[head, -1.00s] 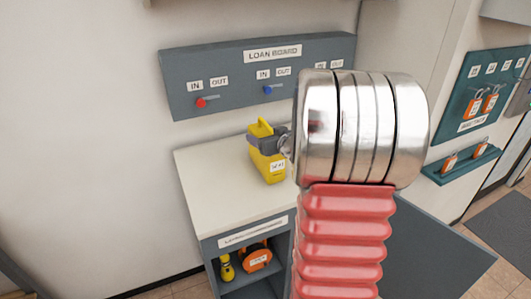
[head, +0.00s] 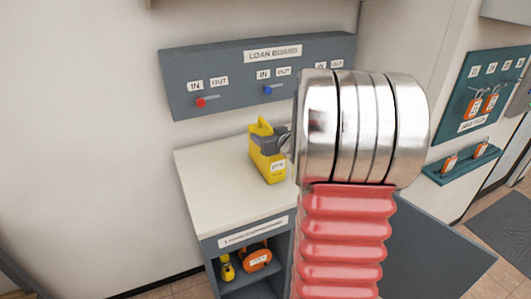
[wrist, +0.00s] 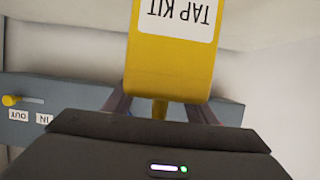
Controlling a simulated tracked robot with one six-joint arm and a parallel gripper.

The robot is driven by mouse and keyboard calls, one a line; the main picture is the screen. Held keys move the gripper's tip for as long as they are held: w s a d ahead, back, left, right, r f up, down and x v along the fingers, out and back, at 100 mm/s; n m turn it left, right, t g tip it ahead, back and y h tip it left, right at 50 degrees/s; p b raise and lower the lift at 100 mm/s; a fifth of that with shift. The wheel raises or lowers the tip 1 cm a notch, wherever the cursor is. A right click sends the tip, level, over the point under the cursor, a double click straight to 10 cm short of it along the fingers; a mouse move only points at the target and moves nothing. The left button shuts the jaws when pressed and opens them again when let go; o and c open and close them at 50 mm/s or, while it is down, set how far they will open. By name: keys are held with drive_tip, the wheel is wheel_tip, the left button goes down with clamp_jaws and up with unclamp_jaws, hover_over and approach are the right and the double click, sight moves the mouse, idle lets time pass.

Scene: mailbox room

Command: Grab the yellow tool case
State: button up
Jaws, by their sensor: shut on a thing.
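The yellow tool case (head: 268,165) stands upright on, or very close above, the cream top of the grey cabinet; I cannot tell if there is a gap. The gripper is shut on the case.
The loan board (head: 225,75) with red and blue knobs hangs on the wall just behind. The cabinet top (head: 215,195) is clear to the left. A cabinet door (head: 435,245) stands open at right.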

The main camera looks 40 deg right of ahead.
clamp_jaws()
drive_tip(key=shift+r, duration=5.15)
